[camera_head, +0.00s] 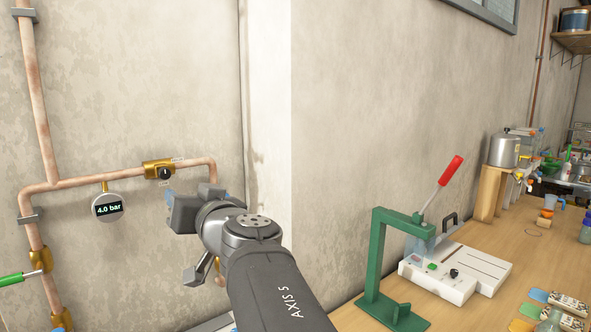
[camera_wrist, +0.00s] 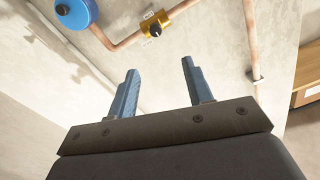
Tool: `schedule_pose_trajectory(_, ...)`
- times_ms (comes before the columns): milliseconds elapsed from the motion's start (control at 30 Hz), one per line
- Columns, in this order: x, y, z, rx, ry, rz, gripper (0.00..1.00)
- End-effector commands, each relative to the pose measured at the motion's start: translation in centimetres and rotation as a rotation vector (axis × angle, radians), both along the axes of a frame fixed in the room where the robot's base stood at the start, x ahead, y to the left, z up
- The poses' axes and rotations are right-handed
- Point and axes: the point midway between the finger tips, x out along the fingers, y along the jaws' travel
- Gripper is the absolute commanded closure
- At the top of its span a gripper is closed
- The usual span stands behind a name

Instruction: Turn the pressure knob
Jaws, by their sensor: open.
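The pressure knob (camera_head: 165,173) is a small black knob on a brass valve body (camera_head: 152,169) on the upper copper pipe. In the wrist view the knob (camera_wrist: 155,30) shows at the top, beyond the fingertips and between their lines. My gripper (camera_wrist: 156,66) is open and empty, with two blue fingers apart. In the head view my gripper (camera_head: 170,205) is just below and right of the knob, not visibly touching it; its fingers are partly hidden.
Copper pipe (camera_head: 35,100) runs along the wall, with a green-handled valve (camera_head: 20,278) at lower left. A white wall corner (camera_head: 268,110) stands right of the pipe. A wooden bench (camera_head: 450,310) at right holds a green stand (camera_head: 376,265) and a white device (camera_head: 455,272).

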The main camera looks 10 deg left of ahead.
Motion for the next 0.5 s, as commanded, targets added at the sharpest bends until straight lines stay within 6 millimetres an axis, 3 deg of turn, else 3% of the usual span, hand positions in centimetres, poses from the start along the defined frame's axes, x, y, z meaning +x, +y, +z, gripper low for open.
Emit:
schedule_pose_trajectory(167,0.1,-0.6,0.1,-0.012,-0.002,-0.032,0.54)
schedule_pose_trajectory(500,3.2,2.6,0.0,-0.013,0.000,-0.028,0.54)
